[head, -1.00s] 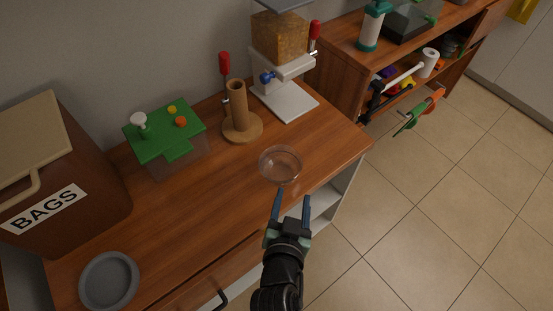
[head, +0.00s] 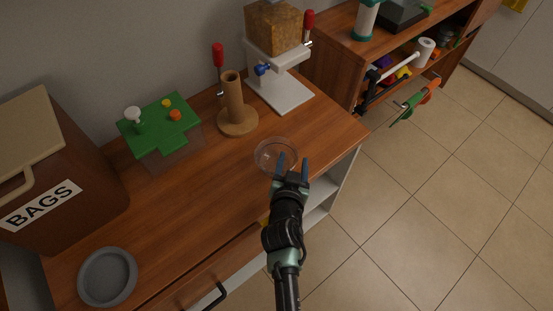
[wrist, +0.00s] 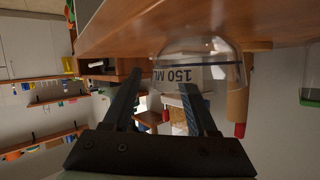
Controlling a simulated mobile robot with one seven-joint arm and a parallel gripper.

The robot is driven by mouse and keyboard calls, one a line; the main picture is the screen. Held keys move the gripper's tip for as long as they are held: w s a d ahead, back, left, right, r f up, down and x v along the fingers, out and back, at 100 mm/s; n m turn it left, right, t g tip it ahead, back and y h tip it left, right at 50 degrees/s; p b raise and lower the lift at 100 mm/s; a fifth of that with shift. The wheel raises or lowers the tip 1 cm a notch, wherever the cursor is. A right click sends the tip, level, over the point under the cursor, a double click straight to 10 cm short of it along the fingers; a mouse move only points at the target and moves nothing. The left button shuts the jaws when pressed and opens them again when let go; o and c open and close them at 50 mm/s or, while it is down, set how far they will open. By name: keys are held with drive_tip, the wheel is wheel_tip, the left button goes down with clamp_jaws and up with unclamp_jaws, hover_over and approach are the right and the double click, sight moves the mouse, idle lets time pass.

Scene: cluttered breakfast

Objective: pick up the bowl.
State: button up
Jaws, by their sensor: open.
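The bowl (head: 272,150) is clear glass and stands upright on the wooden counter near its right front edge. In the wrist view the bowl (wrist: 222,58) shows the marking "150 ML" and lies just beyond the fingertips. My gripper (head: 292,160) is open. In the head view its two fingers overlap the bowl's near right side. In the wrist view the gripper (wrist: 165,84) has a clear gap between its fingers, and the right fingertip overlaps the bowl. I cannot tell whether it touches the glass.
Behind the bowl stand a wooden cylinder on a round base (head: 234,105) and a white dispenser (head: 282,85). A green-lidded box (head: 160,128), a brown BAGS bin (head: 60,180) and a grey plate (head: 107,277) are at left. The counter (head: 190,215) between plate and bowl is clear.

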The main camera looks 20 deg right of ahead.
drive_tip(key=shift+w+d+f, duration=0.2)
drive_tip(key=shift+w+d, duration=0.1)
drive_tip(key=shift+w, duration=0.25)
drive_tip(key=shift+c, duration=0.2)
drive_tip(key=shift+s, duration=0.1)
clamp_jaws()
